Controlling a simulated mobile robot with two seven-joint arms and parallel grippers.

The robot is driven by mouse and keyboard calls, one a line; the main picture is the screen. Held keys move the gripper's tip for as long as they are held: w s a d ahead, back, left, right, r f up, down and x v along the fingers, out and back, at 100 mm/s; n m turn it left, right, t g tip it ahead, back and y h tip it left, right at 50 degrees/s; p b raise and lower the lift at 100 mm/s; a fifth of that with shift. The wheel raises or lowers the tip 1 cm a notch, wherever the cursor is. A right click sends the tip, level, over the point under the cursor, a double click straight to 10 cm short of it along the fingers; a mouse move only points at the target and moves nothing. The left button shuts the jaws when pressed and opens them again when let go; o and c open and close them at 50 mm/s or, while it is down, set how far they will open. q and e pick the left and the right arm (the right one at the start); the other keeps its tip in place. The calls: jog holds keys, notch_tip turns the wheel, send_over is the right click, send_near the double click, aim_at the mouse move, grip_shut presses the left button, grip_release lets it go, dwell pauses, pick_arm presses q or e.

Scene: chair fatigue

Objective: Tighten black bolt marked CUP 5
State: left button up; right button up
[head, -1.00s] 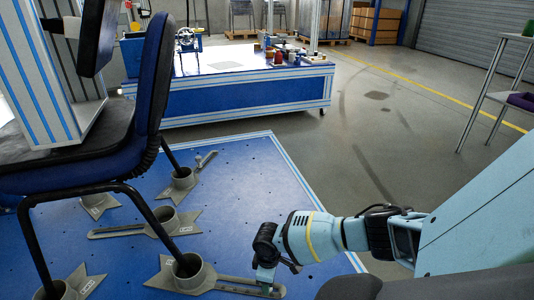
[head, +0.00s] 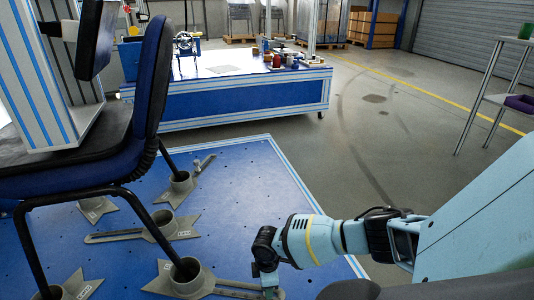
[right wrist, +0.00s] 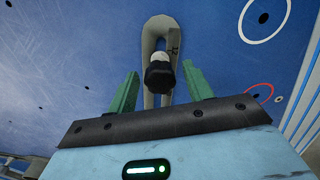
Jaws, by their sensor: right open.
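A black bolt (right wrist: 159,75) sits in the slotted grey arm (right wrist: 161,35) of a cup bracket in the right wrist view. My right gripper (right wrist: 151,92) is open, its green fingers on either side of the bolt, with visible gaps. In the head view my right gripper (head: 268,284) points down at the slotted arm of the nearest full cup bracket (head: 190,278). The bolt is hidden there, and the marking is too small to read. My left gripper is not in view.
A blue chair (head: 90,172) stands with its legs in grey cups on the blue platform (head: 240,215). More cup brackets (head: 165,225) lie left of my right arm. A blue workbench (head: 240,98) stands behind.

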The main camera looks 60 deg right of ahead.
jog(key=n, duration=0.4)
jog(key=c, duration=0.9)
jog(key=shift+r+m+p, duration=0.1)
jog(key=shift+m+p, duration=0.5)
jog(key=shift+c, duration=0.2)
jog(key=shift+m+p, duration=0.8)
jog(key=shift+m, duration=0.4)
jog(key=shift+m, duration=0.3)
